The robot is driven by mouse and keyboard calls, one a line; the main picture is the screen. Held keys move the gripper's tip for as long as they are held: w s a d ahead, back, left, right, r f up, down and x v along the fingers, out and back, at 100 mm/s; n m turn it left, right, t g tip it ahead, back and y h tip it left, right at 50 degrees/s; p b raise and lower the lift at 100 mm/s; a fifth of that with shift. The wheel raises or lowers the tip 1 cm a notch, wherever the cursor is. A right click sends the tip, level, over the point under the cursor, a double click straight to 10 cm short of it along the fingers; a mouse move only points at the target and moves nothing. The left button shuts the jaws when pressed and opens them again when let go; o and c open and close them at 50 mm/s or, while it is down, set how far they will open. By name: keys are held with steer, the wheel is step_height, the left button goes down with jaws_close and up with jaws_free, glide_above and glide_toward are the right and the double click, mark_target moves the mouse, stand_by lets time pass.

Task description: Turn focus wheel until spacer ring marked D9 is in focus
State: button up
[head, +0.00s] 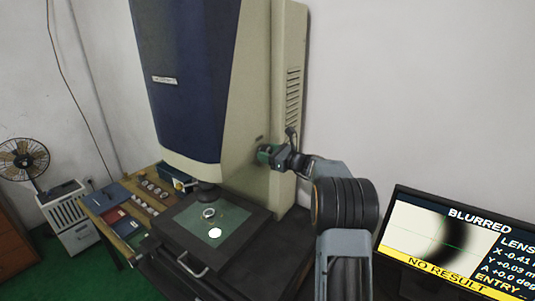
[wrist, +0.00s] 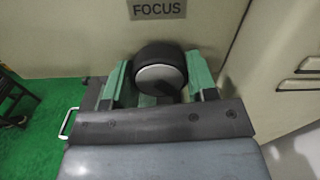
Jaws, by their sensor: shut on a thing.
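The focus wheel (wrist: 160,72) is a black knob with a grey face, under a FOCUS label (wrist: 158,9) in the wrist view. My gripper (wrist: 160,84) has its green fingers on both sides of the wheel, shut on it. In the head view my gripper (head: 268,154) is at the side of the machine column and hides most of the wheel. A metal ring (head: 208,212) lies on the green stage plate (head: 232,214) under the lens; its marking is too small to read. The monitor (head: 448,240) shows a dark blurred arc, with BLURRED and NO RESULT.
The measuring machine (head: 205,80) stands against the wall. A bright spot (head: 215,233) shows on the stage. A fan (head: 22,160) stands far left.

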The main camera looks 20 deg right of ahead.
steer(key=shift+f+b, duration=0.15)
steer(key=shift+b, duration=0.3)
steer(key=shift+f+n+b, duration=0.15)
steer(key=shift+n+b, duration=0.55)
steer(key=shift+b, duration=0.45)
steer(key=n+b, duration=0.2)
steer(key=b, duration=0.2)
steer(key=n+b, duration=0.3)
steer(key=b, duration=0.1)
steer(key=shift+n+b, duration=0.3)
steer(key=shift+n, duration=0.1)
steer(key=shift+r+n+b, duration=0.25)
steer(key=shift+n+b, duration=0.3)
steer(key=shift+n, duration=0.05)
steer(key=shift+r, duration=0.1)
steer(key=o, duration=0.9)
